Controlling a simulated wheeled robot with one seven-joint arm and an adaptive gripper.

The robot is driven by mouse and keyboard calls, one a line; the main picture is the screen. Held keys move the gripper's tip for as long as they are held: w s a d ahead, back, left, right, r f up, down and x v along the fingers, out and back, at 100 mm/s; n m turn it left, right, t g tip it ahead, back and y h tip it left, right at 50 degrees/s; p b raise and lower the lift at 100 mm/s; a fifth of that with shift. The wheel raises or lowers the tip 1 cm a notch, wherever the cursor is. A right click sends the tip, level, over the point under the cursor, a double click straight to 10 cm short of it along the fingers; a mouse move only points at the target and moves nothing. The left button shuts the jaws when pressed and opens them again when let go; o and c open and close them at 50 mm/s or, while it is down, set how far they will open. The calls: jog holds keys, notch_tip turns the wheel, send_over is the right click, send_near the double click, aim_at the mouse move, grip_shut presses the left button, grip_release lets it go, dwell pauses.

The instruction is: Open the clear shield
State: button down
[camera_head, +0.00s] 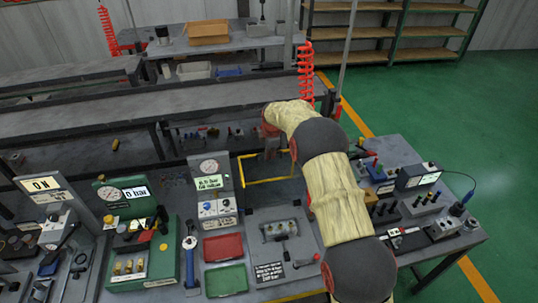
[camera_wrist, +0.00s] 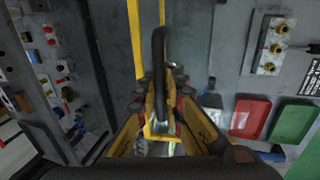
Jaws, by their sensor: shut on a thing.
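The clear shield's yellow frame (camera_head: 268,180) shows behind the grey panel, beside my arm. Its clear pane is hard to make out, and my arm hides the frame's right part. In the wrist view, yellow frame bars (camera_wrist: 136,40) run up from my gripper, and a black curved handle (camera_wrist: 159,60) stands between its fingers. My gripper (camera_wrist: 160,112) is shut on the shield's handle. In the head view, my gripper is mostly hidden behind the arm. I cannot tell the shield's exact angle.
A metal valve block (camera_head: 280,230) sits on the grey panel. A red tray (camera_head: 223,247) and a green tray (camera_head: 226,281) lie to its left. A gauge stand (camera_head: 212,190) rises close to the frame's left side. Small fittings crowd the bench at right.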

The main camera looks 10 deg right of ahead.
jog(key=shift+w+r, duration=0.1)
jog(key=shift+w, duration=0.25)
jog(key=c, duration=2)
grip_release()
jog(key=shift+o, duration=0.2)
jog(key=shift+s, duration=0.1)
jog(key=v, duration=1.1)
jog(key=shift+r, duration=0.35)
jog(key=shift+s, duration=0.1)
